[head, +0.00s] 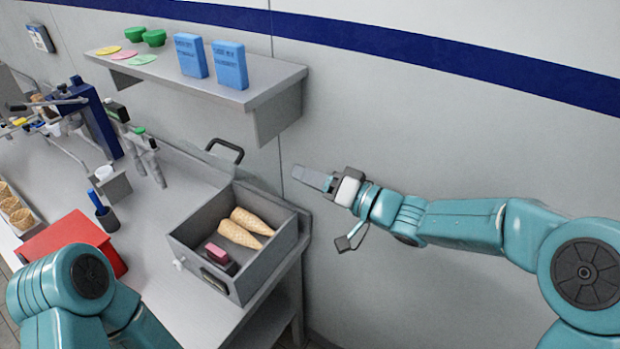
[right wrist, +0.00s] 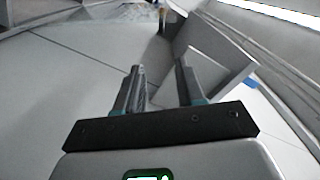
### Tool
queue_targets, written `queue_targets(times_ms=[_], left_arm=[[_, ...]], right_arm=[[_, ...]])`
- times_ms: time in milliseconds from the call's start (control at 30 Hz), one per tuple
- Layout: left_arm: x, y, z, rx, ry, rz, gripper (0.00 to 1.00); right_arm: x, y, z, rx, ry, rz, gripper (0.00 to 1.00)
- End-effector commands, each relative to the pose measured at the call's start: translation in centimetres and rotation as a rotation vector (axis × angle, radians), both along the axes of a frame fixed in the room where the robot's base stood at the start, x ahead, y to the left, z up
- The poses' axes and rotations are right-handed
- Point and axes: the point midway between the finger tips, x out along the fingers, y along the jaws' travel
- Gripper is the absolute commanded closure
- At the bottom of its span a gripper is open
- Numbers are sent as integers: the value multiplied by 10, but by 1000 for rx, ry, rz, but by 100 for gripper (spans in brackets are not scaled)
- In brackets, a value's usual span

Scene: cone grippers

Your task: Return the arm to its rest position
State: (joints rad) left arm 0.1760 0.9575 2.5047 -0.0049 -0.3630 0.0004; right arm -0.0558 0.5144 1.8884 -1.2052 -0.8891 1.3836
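My right arm (head: 460,222) reaches in from the right in the head view. Its right gripper (head: 312,177) points left, in the air in front of the wall, right of the grey box and below the shelf. In the right wrist view its two fingers (right wrist: 158,88) stand apart with nothing between them. My left arm (head: 75,290) shows at the lower left of the head view, bent over the counter. Its gripper is not seen.
An open grey box (head: 180,238) on the counter's right end holds two cones (head: 245,228) and a pink-and-dark block (head: 217,254). A wall shelf (head: 262,92) carries blue boxes (head: 229,65) and green bowls (head: 154,37). A red box (head: 72,237) stands near my left arm.

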Motion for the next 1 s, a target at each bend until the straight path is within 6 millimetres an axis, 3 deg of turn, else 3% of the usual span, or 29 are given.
queue_targets(times_ms=[267,333,367,467,567,600,667,800,900,1000], left_arm=[[0,0,-1,0,0,0,57],[0,0,-2,0,0,0,57],[0,0,-3,0,0,0,57],[0,0,-6,0,0,0,57],[0,0,-9,0,0,0,57],[0,0,-10,0,0,0,57],[0,0,-11,0,0,0,57],[0,0,-14,0,0,0,57],[0,0,-14,0,0,0,57],[0,0,-14,0,0,0,57]], right_arm=[[1,-2,-2,0,3,-4,62],[4,-7,-15,-1,24,-14,62],[6,-10,-27,-3,45,-19,62],[1,-16,-88,15,187,-44,62],[-14,-28,-168,39,404,-146,62],[-23,-34,-200,23,480,-194,62],[-43,-43,-246,-21,586,-259,62],[-112,-61,-339,-205,817,-354,62],[-179,-72,-386,-383,971,-353,62],[-245,-79,-410,-572,1086,-274,62]])
